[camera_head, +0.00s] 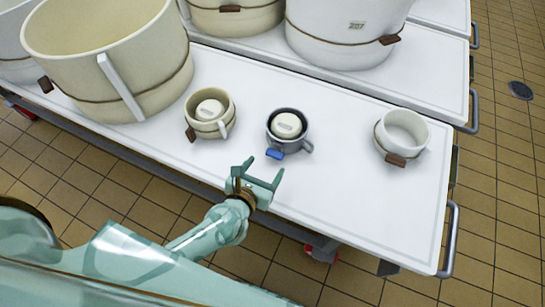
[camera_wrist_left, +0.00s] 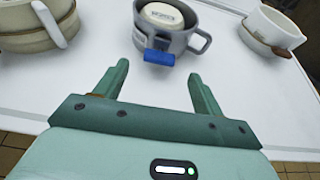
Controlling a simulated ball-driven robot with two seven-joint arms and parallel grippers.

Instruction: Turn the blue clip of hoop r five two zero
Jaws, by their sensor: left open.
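A blue clip (camera_head: 275,154) sits at the front of a small grey mug-like vessel (camera_head: 288,141) with a dark hoop, on the white table. The clip also shows in the left wrist view (camera_wrist_left: 159,58), just beyond the fingers. The vessel holds a round cream block (camera_head: 286,125) with print too small to read. I cannot read any hoop number. My left gripper (camera_head: 263,170) is open and empty, its two fingers pointing at the clip from the table's front edge, apart from it; it also shows in the left wrist view (camera_wrist_left: 158,85). My right gripper is not in view.
A cream vessel with a brown clip (camera_head: 209,114) stands left of the grey one, and a white cup with a brown clip (camera_head: 402,136) stands right. A large cream vat (camera_head: 110,55) fills the left. Bare white tabletop (camera_head: 345,190) lies front right.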

